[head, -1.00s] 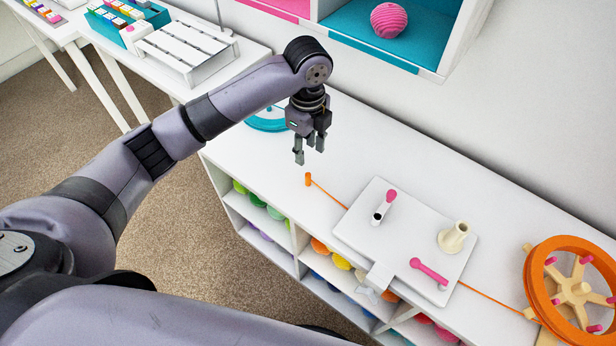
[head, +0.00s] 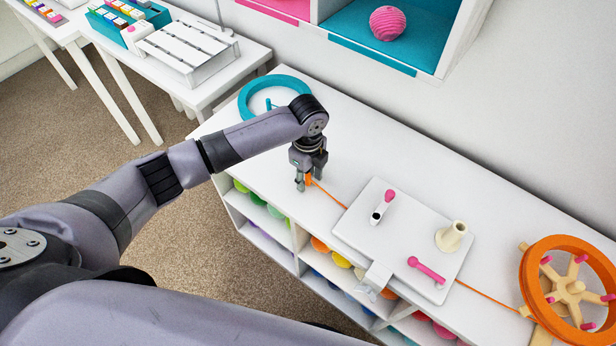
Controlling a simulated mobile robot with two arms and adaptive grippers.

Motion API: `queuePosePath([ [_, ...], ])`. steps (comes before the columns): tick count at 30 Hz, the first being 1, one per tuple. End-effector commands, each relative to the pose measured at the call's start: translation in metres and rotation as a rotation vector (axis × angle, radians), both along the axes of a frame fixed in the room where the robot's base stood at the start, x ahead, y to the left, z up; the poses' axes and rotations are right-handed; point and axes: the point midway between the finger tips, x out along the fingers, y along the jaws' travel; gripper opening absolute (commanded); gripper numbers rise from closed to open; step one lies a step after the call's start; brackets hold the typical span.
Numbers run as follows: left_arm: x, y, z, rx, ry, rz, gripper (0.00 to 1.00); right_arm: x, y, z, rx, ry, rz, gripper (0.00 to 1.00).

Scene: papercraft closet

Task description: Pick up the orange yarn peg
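The orange yarn peg (head: 309,180) stands on the white shelf top, with an orange strand running from it toward the white board. It is partly hidden by my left gripper (head: 310,182). That gripper points down right at the peg, with its fingers spread about as wide as before and the peg showing between them. No firm grip on the peg is visible. My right gripper is not in view.
The white board (head: 350,228) has pink-tipped parts and a cream cone (head: 453,236). An orange wheel (head: 535,283) stands at the right, and a teal ring (head: 291,82) lies behind my arm. A wall cubby holds a pink yarn ball (head: 388,23).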

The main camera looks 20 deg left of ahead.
Motion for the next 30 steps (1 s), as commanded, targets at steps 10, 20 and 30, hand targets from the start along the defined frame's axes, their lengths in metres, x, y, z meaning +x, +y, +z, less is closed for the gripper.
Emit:
queuePosePath([
  [10,0.0000,-0.0003,0.0005,0.000,0.000,0.000,0.21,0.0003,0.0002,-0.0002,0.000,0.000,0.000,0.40],
  [20,0.0001,-0.0003,0.0006,0.000,0.000,0.000,0.01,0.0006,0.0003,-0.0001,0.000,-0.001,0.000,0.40],
  [30,0.0004,-0.0004,0.0036,0.000,-0.001,0.000,0.00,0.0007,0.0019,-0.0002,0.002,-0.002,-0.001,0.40],
])
